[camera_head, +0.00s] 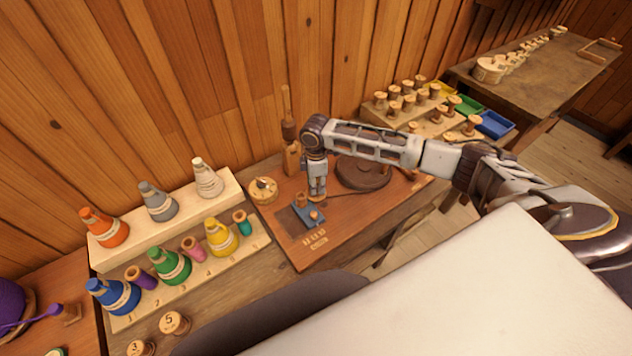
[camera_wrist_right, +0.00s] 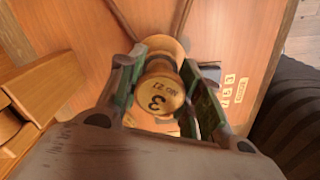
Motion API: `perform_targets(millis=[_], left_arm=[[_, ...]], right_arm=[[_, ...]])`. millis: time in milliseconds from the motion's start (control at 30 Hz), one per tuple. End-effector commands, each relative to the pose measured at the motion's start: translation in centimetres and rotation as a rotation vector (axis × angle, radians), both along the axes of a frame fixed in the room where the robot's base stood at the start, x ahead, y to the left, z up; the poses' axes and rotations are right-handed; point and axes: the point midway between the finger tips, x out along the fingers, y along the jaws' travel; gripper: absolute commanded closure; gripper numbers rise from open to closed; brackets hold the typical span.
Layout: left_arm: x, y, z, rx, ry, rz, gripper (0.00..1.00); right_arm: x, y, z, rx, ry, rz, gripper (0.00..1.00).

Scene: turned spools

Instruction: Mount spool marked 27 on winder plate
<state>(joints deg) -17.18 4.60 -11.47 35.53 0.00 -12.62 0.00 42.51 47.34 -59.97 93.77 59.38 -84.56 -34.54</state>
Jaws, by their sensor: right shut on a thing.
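My right gripper (camera_head: 317,192) points down over the reddish-brown winder board (camera_head: 345,240). In the right wrist view the gripper (camera_wrist_right: 168,92) is shut on a turned wooden spool (camera_wrist_right: 160,94), its fingers on both sides. My left gripper is out of view.
A dark round wheel (camera_head: 362,173) and a wooden post (camera_head: 291,158) stand on the board behind the gripper. A stepped rack of coloured thread cones (camera_head: 170,268) is at left. Loose spools (camera_head: 174,323) stand in front. More spools (camera_head: 409,96) and coloured bins (camera_head: 495,124) are at right.

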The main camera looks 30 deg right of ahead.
Motion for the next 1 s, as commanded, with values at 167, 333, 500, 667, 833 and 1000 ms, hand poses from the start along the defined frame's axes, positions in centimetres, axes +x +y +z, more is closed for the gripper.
perform_targets(millis=[167, 333, 500, 667, 833, 1000], left_arm=[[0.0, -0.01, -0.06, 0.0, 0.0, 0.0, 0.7], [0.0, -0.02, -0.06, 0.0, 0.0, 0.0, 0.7], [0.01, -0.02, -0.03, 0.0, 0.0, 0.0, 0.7], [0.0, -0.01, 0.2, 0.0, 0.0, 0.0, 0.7], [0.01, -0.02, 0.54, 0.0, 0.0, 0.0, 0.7], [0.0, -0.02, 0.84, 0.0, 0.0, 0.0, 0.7]], right_arm=[[0.01, 0.02, -0.04, 0.0, 0.0, 0.0, 0.82], [0.01, 0.02, -0.03, 0.0, 0.0, 0.0, 0.82], [0.01, 0.02, -0.02, 0.0, 0.0, 0.0, 0.82], [0.0, 0.02, 0.03, 0.001, 0.0, 0.0, 0.82], [0.0, 0.04, 0.08, 0.001, 0.0, 0.0, 0.82], [0.0, 0.04, 0.08, 0.001, 0.0, 0.0, 0.82]])
